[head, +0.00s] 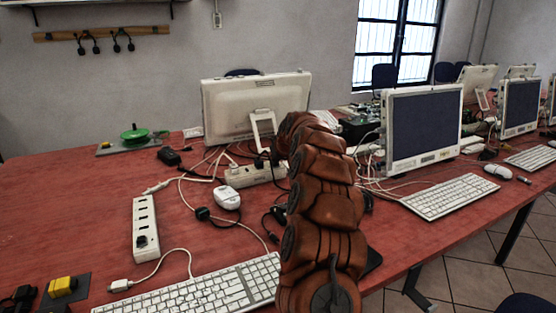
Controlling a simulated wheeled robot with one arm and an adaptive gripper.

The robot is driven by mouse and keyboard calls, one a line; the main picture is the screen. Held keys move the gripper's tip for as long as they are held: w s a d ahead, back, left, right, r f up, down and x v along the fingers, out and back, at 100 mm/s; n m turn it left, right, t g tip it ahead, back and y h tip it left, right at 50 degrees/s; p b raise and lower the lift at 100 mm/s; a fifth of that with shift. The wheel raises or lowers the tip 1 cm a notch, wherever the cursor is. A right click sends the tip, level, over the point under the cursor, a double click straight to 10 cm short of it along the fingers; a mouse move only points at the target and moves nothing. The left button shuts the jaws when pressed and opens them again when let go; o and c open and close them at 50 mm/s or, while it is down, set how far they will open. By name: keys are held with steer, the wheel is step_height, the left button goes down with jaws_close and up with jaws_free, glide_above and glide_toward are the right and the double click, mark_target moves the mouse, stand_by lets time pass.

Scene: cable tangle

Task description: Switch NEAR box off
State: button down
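A small yellow box (62,286) sits on a dark plate at the near left edge of the table. It appears to be the near box; its switch position is too small to tell. A second dark plate (130,146) lies farther back on the left, with a green round part (134,133) and a small yellow part on it. My brown arm rises through the middle of the view and bends left at its far end, well to the right of the yellow box. My gripper is not clearly seen; dark shapes at the arm's far end do not show its fingers.
A white power strip (145,228), tangled cables, a white mouse (227,197) and a keyboard (205,291) lie between the yellow box and my arm. Monitors (424,125) stand behind and right. The red table (60,205) is clear at left.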

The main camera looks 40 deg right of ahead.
steer(key=shift+s+d+f, duration=0.1)
steer(key=shift+s+f, duration=0.15)
steer(key=shift+f, duration=0.65)
steer(key=shift+s+d, duration=0.25)
steer(key=shift+d, duration=0.5)
steer(key=shift+r, duration=0.45)
steer(key=r, duration=0.2)
steer(key=a+r+p, duration=0.1)
steer(key=r, duration=0.1)
steer(key=shift+w+a+r, duration=0.1)
steer(key=shift+r, duration=0.2)
steer(key=a+v, duration=0.1)
steer(key=v, duration=0.8)
steer(key=shift+r+p, duration=0.35)
steer(key=shift+r, duration=0.1)
